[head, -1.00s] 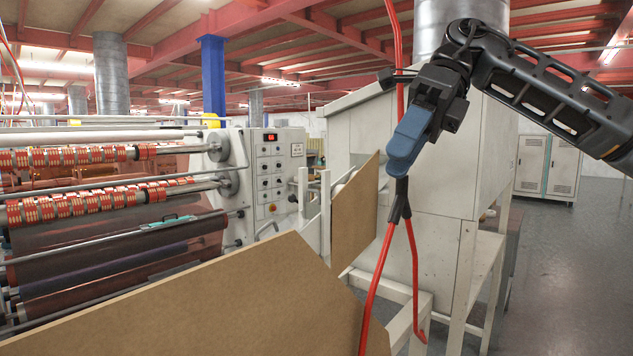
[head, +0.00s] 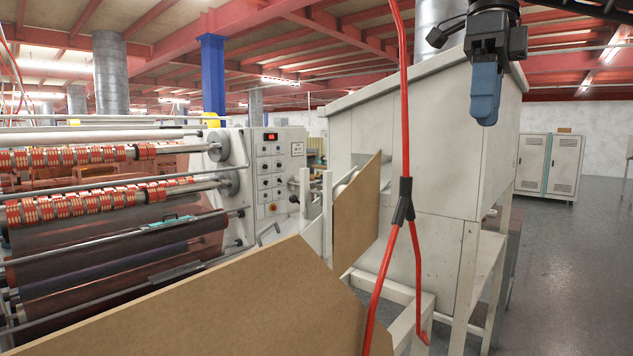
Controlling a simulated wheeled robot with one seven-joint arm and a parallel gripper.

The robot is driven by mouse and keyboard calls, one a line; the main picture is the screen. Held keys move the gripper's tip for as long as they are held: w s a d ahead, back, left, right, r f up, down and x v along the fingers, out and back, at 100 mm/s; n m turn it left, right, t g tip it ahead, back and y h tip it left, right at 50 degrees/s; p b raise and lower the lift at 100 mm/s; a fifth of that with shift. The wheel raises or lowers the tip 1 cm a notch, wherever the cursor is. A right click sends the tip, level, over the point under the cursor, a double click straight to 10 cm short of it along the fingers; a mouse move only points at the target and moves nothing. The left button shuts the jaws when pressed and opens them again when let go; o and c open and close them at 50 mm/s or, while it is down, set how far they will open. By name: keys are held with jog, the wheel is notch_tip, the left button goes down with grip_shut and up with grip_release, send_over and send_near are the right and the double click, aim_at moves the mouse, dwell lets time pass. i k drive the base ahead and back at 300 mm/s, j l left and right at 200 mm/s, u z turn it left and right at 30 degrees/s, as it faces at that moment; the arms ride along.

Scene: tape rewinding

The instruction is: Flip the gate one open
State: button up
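No part is labelled gate one. Two brown boards that could be gates stand at the machine's near side: a large one (head: 200,300) across the bottom and a smaller upright one (head: 358,215) behind it, beside white posts. I cannot tell which is gate one. My gripper (head: 485,108), with blue fingers pointing down, hangs at the upper right in front of the pale cabinet, well apart from both boards. Its fingers overlap in this view, so I cannot tell if it is open or shut. I see nothing held in it.
A red cable (head: 405,120) with a black joint hangs between the boards and my gripper, splitting into two below. The rewinding machine (head: 255,165) with red-striped rolls (head: 80,203) is at left. The pale cabinet (head: 440,150) stands behind. Open floor (head: 570,270) lies at right.

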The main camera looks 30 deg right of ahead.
aim_at(314, 211)
jog(key=i, duration=1.45)
